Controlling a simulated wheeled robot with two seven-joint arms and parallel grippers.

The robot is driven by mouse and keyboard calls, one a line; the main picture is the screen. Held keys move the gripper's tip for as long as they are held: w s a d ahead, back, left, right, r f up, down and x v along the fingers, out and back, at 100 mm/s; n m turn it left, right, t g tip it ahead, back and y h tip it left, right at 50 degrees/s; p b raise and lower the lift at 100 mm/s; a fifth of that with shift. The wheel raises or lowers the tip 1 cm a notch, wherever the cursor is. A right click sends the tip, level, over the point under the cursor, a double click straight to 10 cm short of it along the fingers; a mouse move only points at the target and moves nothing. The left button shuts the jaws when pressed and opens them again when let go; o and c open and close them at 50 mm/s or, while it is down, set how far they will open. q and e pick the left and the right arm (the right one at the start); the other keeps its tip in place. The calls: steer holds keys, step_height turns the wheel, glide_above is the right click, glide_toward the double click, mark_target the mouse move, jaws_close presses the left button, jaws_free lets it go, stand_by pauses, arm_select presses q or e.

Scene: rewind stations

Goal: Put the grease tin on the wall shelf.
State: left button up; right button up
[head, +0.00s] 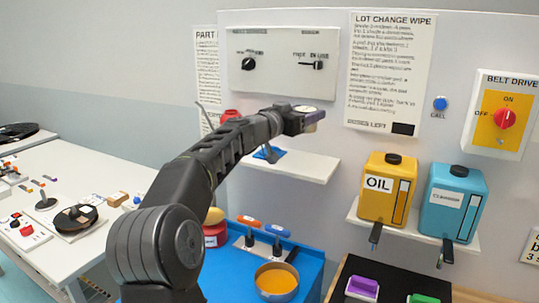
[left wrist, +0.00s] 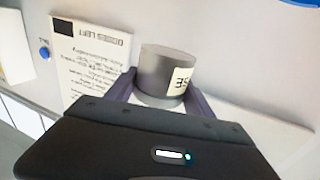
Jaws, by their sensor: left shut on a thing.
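The grease tin (left wrist: 168,72) is a grey cylinder with a pale label, partly readable as "SE", in the left wrist view. My left gripper (left wrist: 167,98) is shut on it, with a finger on either side. In the head view my left gripper (head: 303,120) is up in front of the wall panel, above the right part of the white wall shelf (head: 305,166). The tin is mostly hidden there by the gripper. My right gripper is not in view.
A blue item (head: 269,154) and a red item (head: 231,115) are near the shelf's left end, partly behind my arm. A second shelf holds a yellow oil can (head: 386,190) and a blue can (head: 452,203). A blue bench with an orange-filled pan (head: 276,282) lies below.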

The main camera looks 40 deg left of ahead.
arm_select(q)
step_height(320, 180, down, 6)
steer(key=shift+r, duration=0.15)
steer(key=shift+f, duration=0.2)
step_height(320, 180, down, 4)
steer(key=shift+r, duration=0.2)
steer(key=shift+f, duration=0.1)
stand_by(0.4)
steer(key=o, duration=1.8)
steer(key=shift+f, duration=0.1)
